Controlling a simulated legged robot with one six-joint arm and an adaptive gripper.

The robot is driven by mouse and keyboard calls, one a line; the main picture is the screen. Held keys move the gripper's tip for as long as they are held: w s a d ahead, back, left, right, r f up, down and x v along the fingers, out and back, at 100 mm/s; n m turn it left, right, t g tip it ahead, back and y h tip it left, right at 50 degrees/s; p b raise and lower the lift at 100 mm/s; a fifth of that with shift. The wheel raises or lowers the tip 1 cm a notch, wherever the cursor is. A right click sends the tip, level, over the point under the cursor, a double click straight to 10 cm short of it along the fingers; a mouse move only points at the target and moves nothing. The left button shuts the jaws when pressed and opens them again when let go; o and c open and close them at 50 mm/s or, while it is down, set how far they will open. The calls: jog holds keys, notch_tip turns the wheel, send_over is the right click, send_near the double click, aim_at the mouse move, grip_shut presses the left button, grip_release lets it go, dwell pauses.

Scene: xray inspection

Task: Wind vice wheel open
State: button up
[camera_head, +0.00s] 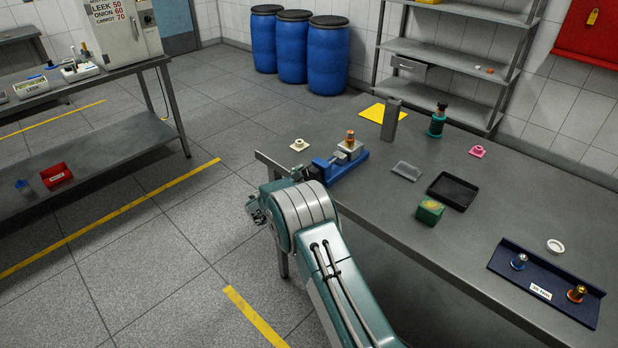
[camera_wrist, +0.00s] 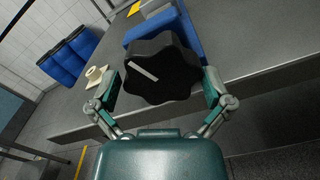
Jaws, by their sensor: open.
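The blue vice (camera_head: 345,165) sits at the near left end of the metal table, with a copper-coloured piece (camera_head: 350,138) upright at its grey jaw block (camera_head: 348,150). In the wrist view, the black lobed vice wheel (camera_wrist: 165,72) faces me with a white mark slanting down to the right. The vice's blue body (camera_wrist: 150,28) shows behind it. My gripper (camera_wrist: 160,88) is open, with one finger on each side of the wheel; I cannot tell whether either touches it. In the head view my arm hides most of my gripper and the wheel.
A cream ringed piece (camera_head: 299,145) lies left of the vice. A grey block (camera_head: 391,120), a green bottle (camera_head: 437,122), a black tray (camera_head: 453,190) and a green box (camera_head: 430,211) stand to the right. Open floor lies left of the table.

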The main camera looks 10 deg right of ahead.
jog(key=v, duration=1.2)
jog(key=s+d+r+m+g+y, duration=0.5)
jog(key=s+d+r+m+g, duration=0.3)
jog(key=s+d+r+m, duration=0.65)
jog(key=s+a+r+m+t+y, duration=0.1)
jog(key=s+r+m+y, duration=0.1)
jog(key=s, duration=0.6)
jog(key=s+a+r+m+t+y, duration=0.1)
jog(key=s+y, duration=0.3)
jog(key=s, duration=0.5)
jog(key=s+a+r+m+t+y, duration=0.1)
jog(key=s+a+r+m+y, duration=0.1)
jog(key=s, duration=0.6)
jog(key=shift+s+r+m+y, duration=0.35)
jog(key=shift+s+r+y, duration=0.1)
jog(key=shift+y, duration=0.35)
